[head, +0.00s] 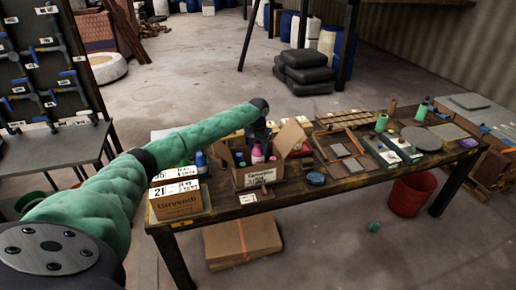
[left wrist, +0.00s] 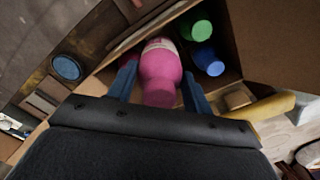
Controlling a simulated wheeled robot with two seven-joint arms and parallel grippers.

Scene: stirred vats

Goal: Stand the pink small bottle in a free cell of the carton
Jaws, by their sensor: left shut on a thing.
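The pink small bottle (head: 257,154) is at the open carton (head: 258,177) on the table. My left gripper (head: 258,138) is above the carton and shut on the bottle. In the left wrist view the bottle (left wrist: 160,72) sits between the two blue fingers of the gripper (left wrist: 160,88). Its lower end reaches in among the carton's walls; whether it touches the floor of a cell is hidden. A green bottle (left wrist: 196,27) and a blue bottle (left wrist: 207,60) stand in the carton beside it. My right gripper is not in view.
A labelled box (head: 177,198) and a blue bottle (head: 200,160) stand left of the carton. A blue round lid (head: 316,178) lies to its right. Trays and other goods cover the table's right part. A red bucket (head: 411,194) stands on the floor.

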